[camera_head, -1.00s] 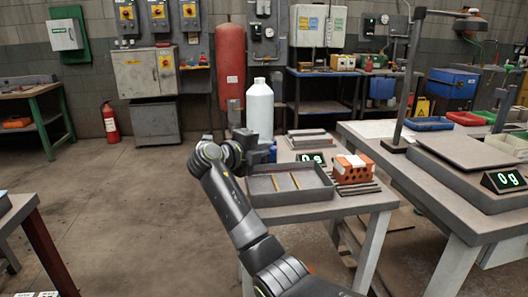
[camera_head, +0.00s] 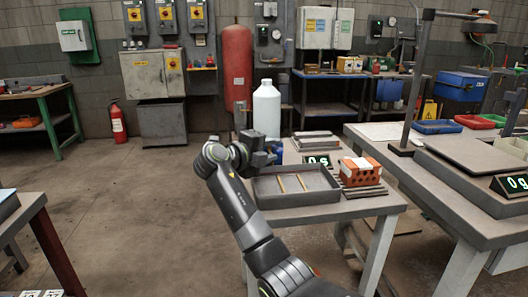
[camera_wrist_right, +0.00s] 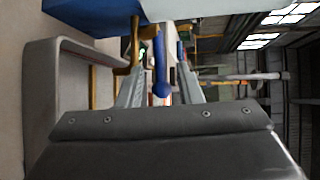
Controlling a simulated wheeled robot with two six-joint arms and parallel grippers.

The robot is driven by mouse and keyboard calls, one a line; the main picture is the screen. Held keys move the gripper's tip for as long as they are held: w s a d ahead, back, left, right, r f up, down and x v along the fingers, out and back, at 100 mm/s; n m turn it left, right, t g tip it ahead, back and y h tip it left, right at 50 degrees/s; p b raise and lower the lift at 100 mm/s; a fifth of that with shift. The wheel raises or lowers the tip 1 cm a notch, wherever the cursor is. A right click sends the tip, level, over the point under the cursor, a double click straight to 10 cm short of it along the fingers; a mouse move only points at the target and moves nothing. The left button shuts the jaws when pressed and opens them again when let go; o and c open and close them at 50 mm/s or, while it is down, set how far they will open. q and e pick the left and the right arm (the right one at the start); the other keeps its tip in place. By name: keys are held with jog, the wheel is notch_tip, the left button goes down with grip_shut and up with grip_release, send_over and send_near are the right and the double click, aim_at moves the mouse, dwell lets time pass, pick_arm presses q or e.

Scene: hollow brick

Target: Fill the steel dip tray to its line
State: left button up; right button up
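The steel dip tray (camera_head: 325,196) is a grey, shallow, open tray on the small table. Two thin brass-coloured bars lie across it. I cannot make out a line or any liquid. A tall white bottle (camera_head: 266,108) stands behind it. My right gripper (camera_head: 268,152) is at the tray's back left corner, in front of the bottle. In the right wrist view its fingers (camera_wrist_right: 161,88) are apart, with a blue lever (camera_wrist_right: 161,72) between them and a brass tap (camera_wrist_right: 133,48) beside it. I cannot tell whether they touch the lever. My left gripper is out of view.
An orange hollow brick (camera_head: 360,172) with a white top patch sits on dark strips right of the tray. A small display (camera_head: 318,160) and grey slabs (camera_head: 315,140) are behind. A larger bench (camera_head: 440,210) with a lamp post stands to the right. Floor at left is open.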

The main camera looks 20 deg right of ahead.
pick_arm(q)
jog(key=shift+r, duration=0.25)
pick_arm(e)
jog(key=v, duration=1.7)
jog(key=shift+a, duration=0.2)
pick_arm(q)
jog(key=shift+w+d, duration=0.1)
